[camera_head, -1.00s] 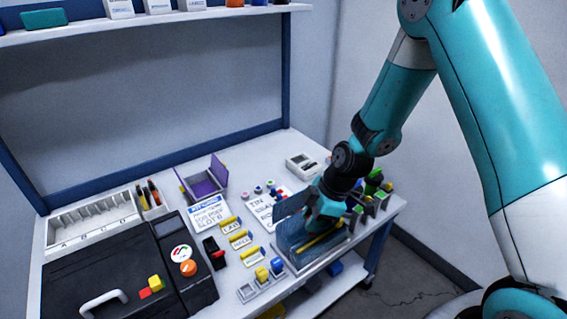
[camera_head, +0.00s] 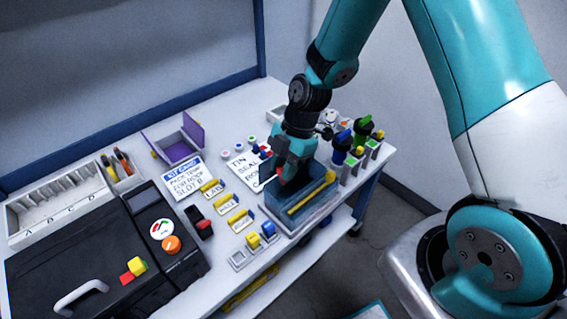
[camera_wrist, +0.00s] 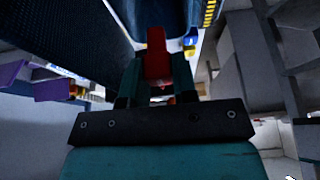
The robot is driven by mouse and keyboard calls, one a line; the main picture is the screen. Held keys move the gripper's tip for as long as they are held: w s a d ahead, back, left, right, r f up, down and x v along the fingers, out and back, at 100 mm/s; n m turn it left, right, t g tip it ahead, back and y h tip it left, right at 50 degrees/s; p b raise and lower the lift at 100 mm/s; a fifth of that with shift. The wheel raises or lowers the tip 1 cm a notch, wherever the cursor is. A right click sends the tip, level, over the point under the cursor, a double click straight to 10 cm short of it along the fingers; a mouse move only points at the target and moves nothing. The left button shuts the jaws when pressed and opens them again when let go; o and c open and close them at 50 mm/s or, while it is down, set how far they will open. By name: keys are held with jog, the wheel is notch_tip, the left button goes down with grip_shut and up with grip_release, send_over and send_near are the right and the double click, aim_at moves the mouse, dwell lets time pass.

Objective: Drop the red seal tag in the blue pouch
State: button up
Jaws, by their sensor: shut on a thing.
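The red seal tag (camera_wrist: 157,52) stands upright between the fingers of my gripper (camera_wrist: 155,85) in the wrist view. My gripper is shut on it. In the head view, my gripper (camera_head: 284,180) points down at the back left part of the blue pouch (camera_head: 318,205), and a bit of red shows at its tips. The pouch has a yellow strip along its front side. Its dark blue textured wall (camera_wrist: 75,35) fills the upper left of the wrist view. I cannot tell whether the tag is inside the opening.
A purple open box (camera_head: 180,148) and a kit card (camera_head: 183,180) lie to the left. Yellow-marked label holders and a small tray with blue and yellow blocks (camera_head: 253,240) sit in front. Several coloured connectors (camera_head: 355,145) stand close on the right, near the table edge.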

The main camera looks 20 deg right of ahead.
jog(key=shift+f, duration=0.65)
jog(key=o, duration=0.9)
jog(key=shift+r, duration=0.1)
jog(key=shift+o, duration=0.4)
jog(key=shift+w+r, duration=0.1)
jog(key=shift+r+p, duration=1.1)
jog(key=shift+r, duration=0.45)
jog(key=shift+c, duration=0.3)
jog(key=shift+o, duration=0.5)
jog(key=shift+w+r+p, duration=0.1)
jog(key=shift+r+p, duration=0.85)
jog(key=shift+r, duration=0.3)
jog(key=shift+s+r+p, duration=0.2)
jog(key=shift+r+p, duration=0.3)
jog(key=shift+r, duration=0.1)
